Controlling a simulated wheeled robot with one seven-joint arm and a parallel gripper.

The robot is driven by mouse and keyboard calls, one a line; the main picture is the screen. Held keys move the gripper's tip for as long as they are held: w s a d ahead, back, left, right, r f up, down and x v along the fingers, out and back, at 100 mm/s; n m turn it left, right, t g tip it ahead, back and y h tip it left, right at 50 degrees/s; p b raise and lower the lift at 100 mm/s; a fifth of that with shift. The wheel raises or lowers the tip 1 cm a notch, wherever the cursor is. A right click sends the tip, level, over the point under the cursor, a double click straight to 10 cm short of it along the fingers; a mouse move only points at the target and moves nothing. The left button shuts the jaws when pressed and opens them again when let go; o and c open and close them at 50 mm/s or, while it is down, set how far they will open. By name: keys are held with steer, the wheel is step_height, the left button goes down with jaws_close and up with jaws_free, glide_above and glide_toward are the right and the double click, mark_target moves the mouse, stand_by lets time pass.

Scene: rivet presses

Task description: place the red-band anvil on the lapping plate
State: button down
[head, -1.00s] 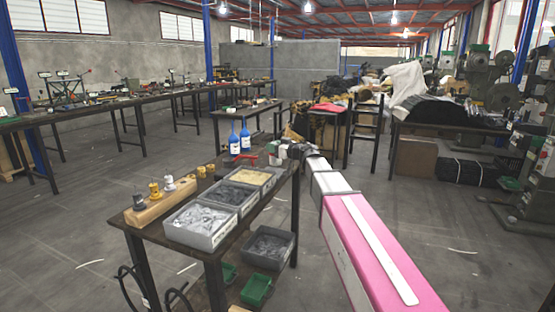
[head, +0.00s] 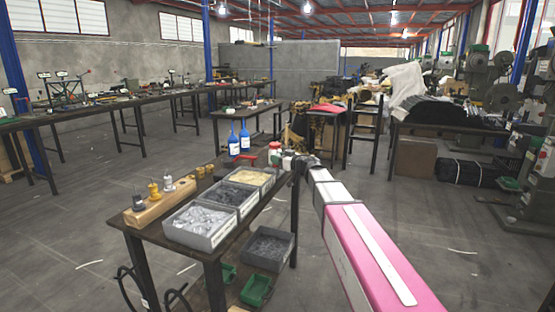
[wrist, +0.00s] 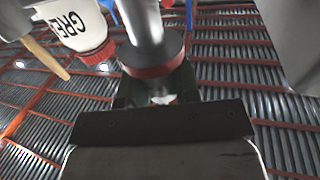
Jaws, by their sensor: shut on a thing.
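My gripper (wrist: 155,88) is shut on the red-band anvil (wrist: 153,68), a grey metal post with a wide dark base ringed in red, in the wrist view. In the head view, my gripper (head: 289,161) is small, at the far right end of the near bench, close to the white grease jar (head: 274,149). I cannot make out the held anvil there. I cannot pick out the lapping plate in either view.
The near bench carries a wooden block (head: 150,212) with other banded anvils, grey bins (head: 203,240) of parts, small brass pieces (head: 210,169), a red tool (head: 248,160) and blue bottles (head: 233,142).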

steer(key=c, duration=0.8)
jaws_free()
steer(key=shift+c, duration=0.2)
steer(key=s+d+f+m+t+h, duration=0.1)
steer(key=s+d+m+t+h, duration=0.2)
steer(key=d, duration=0.5)
steer(key=s+d+f+m+t+h, duration=0.1)
steer(key=s+d+m+t+h, duration=0.15)
steer(key=d, duration=0.55)
steer(key=s+d+f+m+g+h, duration=0.2)
steer(key=s+d+f+m+h, duration=0.1)
steer(key=d+f+m+h, duration=0.25)
steer(key=s+d+f+m+g+h, duration=0.1)
steer(key=s+d+f+m+h, duration=0.15)
steer(key=d+f+h, duration=0.5)
steer(key=s+a+f+n+g+y, duration=0.1)
steer(key=s+a+f+g+y, duration=0.1)
steer(key=s+f+g, duration=0.4)
steer(key=s+a+f+n+g+y, duration=0.1)
steer(key=s+a+f+g, duration=0.2)
steer(key=s, duration=1.4)
step_height(320, 180, down, 8)
steer(key=g, duration=0.4)
steer(key=shift+a+r+y, duration=0.15)
steer(key=shift+a+y, duration=0.1)
steer(key=shift+y, duration=0.1)
steer(key=shift+n, duration=0.25)
